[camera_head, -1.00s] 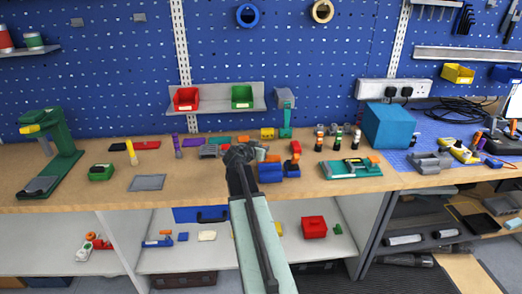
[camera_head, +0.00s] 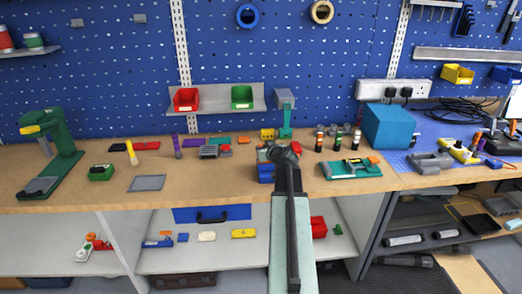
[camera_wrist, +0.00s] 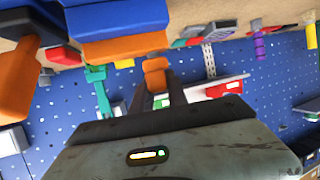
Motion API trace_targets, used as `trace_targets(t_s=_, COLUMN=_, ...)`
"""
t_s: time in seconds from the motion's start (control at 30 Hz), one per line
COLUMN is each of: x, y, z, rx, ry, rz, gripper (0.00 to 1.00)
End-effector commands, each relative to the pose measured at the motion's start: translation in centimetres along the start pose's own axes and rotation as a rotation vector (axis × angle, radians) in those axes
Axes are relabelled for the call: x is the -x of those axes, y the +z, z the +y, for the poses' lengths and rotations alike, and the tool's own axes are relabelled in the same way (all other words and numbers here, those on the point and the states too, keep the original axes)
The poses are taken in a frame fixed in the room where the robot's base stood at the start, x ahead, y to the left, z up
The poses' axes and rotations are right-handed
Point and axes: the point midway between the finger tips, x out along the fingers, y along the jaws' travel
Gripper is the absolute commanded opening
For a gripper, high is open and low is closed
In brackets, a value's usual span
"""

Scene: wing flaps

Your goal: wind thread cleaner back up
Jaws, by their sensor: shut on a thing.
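My gripper (camera_head: 281,152) is over the bench just right of centre, its dark jaws partly hidden by my wrist. In the wrist view, the jaws (camera_wrist: 155,84) are shut on a small orange piece (camera_wrist: 155,70). A blue block (camera_head: 265,173) stands on the bench beside the gripper, partly covered by it. In the wrist view, a large blue and orange block (camera_wrist: 118,22) lies close beside the jaws. I cannot tell which of these is the thread cleaner, and no thread can be made out.
A green stand (camera_head: 286,118) and several small bottles (camera_head: 338,138) stand behind and right of the gripper. A teal tray (camera_head: 350,170) and a large teal box (camera_head: 388,126) are further right. A grey plate (camera_head: 147,183) lies left, with bare wood around it.

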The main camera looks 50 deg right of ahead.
Motion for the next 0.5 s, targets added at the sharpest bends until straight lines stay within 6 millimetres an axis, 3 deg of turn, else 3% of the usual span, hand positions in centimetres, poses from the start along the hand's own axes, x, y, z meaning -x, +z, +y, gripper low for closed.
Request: trace_targets(t_s=0.5, x=-0.34, y=0.11, z=0.30, rx=0.184, ry=-0.431, rz=-0.006, gripper=0.00)
